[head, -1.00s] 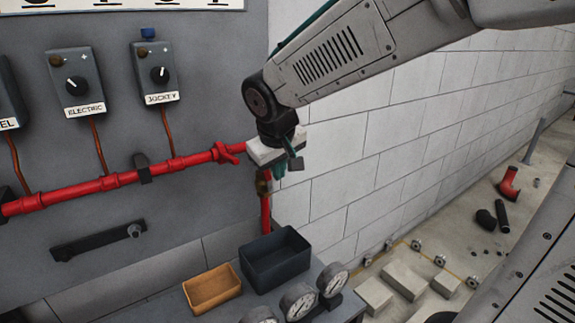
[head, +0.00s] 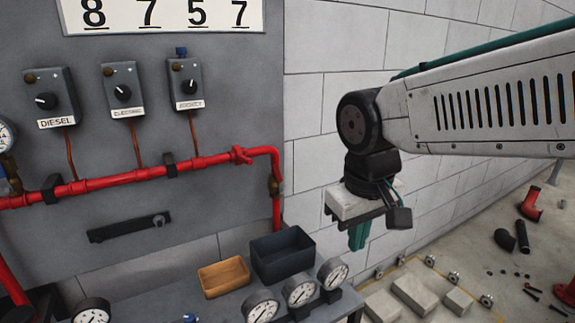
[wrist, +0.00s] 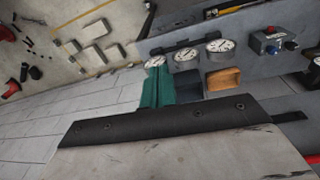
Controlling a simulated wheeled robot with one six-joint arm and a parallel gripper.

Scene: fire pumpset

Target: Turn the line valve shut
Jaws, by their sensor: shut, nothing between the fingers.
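The red pipe (head: 120,180) runs along the grey panel and bends down at its right end. A small red handle-like fitting (head: 241,155) sits on it near the bend, and a brass fitting (head: 274,187) is on the down-pipe. I cannot tell for certain which is the line valve. My gripper (head: 357,238) hangs to the right of the pipe, apart from it, in front of the white block wall. Its teal fingers (wrist: 158,88) are together and empty in the wrist view, pointing toward the gauges. Neither fitting can be made out in the wrist view.
A dark bin (head: 283,268) and an orange tray (head: 224,277) stand on the bench below the pipe, beside several round gauges (head: 299,291). The panel holds diesel, electric and jockey switch boxes (head: 124,90). Grey blocks (head: 412,293) and loose parts lie on the floor at right.

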